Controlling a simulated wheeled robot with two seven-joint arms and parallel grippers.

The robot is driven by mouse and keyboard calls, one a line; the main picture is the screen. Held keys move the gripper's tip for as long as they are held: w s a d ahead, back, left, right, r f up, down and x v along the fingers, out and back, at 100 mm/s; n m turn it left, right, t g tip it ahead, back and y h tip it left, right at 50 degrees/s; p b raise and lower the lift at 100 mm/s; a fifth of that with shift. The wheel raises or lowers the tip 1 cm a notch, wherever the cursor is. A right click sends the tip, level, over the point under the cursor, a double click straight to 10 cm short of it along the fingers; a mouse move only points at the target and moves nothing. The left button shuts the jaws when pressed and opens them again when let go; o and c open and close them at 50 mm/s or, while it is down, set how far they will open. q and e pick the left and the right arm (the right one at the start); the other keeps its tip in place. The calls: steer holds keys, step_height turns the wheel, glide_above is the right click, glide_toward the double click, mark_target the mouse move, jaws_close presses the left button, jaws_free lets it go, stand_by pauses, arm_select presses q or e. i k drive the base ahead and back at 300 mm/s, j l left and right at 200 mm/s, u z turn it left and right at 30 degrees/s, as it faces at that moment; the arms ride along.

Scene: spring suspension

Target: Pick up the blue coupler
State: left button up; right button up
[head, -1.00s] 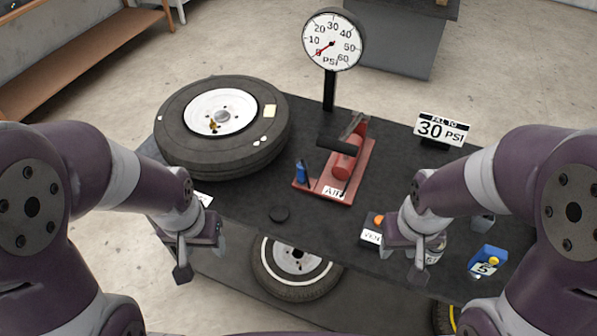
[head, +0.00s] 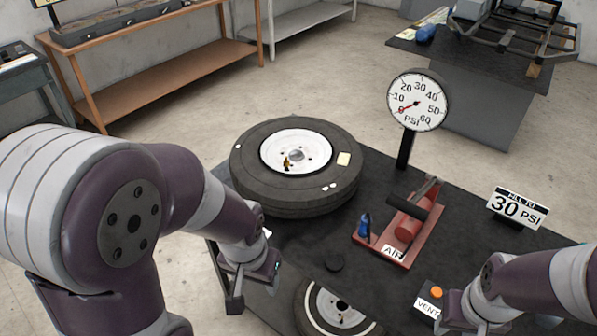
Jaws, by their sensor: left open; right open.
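The blue coupler (head: 364,228) stands upright at the left end of the red base of the air pump (head: 408,230), behind the AIR label. My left gripper (head: 252,292) is open and empty, low at the table's front left edge, to the left of the coupler and nearer to me. My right gripper (head: 458,322) is at the bottom edge of the head view beside the VENT box, to the right of the coupler and nearer to me. It is open; its fingers are mostly out of view.
A large tire (head: 293,205) lies on the black table left of the pump. A pressure gauge (head: 417,101) on a post and a 30 PSI sign (head: 516,207) stand behind.

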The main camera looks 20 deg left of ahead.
mark_target(363, 229)
steer(key=i+j, duration=0.1)
steer(key=j, duration=0.2)
steer(key=i+j+z, duration=0.15)
steer(key=j+z, duration=0.75)
steer(key=j, duration=0.2)
steer(key=j+z, duration=0.45)
steer(key=j, duration=0.15)
steer(key=z, duration=1.05)
